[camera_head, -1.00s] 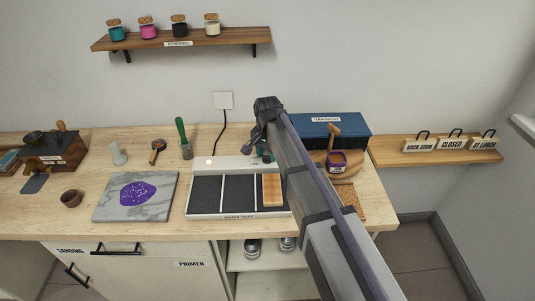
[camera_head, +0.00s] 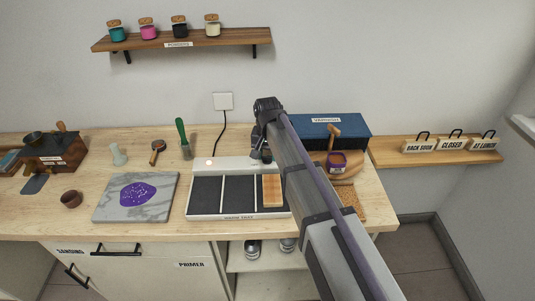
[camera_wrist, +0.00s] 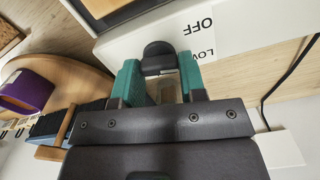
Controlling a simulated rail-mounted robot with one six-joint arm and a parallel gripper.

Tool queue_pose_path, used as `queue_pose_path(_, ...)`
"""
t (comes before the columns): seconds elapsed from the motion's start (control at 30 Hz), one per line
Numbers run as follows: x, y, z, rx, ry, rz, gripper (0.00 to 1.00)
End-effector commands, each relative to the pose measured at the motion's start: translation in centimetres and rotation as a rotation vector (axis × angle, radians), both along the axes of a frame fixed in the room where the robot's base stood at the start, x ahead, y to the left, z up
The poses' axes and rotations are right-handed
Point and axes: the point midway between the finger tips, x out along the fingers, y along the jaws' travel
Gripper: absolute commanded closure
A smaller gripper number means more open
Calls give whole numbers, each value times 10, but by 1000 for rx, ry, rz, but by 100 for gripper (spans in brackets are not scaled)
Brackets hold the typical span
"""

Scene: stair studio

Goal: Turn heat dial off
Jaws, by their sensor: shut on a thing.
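The heat dial (camera_wrist: 158,50) is a small dark knob on the white rear strip of the warming tray (camera_head: 237,216). In the wrist view the words OFF and LOW are printed beside it. My gripper (camera_wrist: 160,76) has two teal fingers, one on each side of the dial, and is shut on it. In the head view my gripper (camera_head: 261,156) is at the right end of the tray's rear strip, and my arm hides the dial there. A small light (camera_head: 210,162) glows on the strip's left part.
A wooden block (camera_head: 272,190) lies on the tray's right panel. A marble slab (camera_head: 106,209) lies to the left. A black cord (camera_head: 220,135) runs up to the wall socket (camera_head: 223,100).

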Motion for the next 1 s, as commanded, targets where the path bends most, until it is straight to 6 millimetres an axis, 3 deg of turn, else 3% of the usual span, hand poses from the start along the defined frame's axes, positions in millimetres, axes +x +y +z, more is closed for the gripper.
queue_pose_path(0.6,0,1,0,0,0,552,85)
queue_pose_path(1.0,-1,2,0,0,0,733,85)
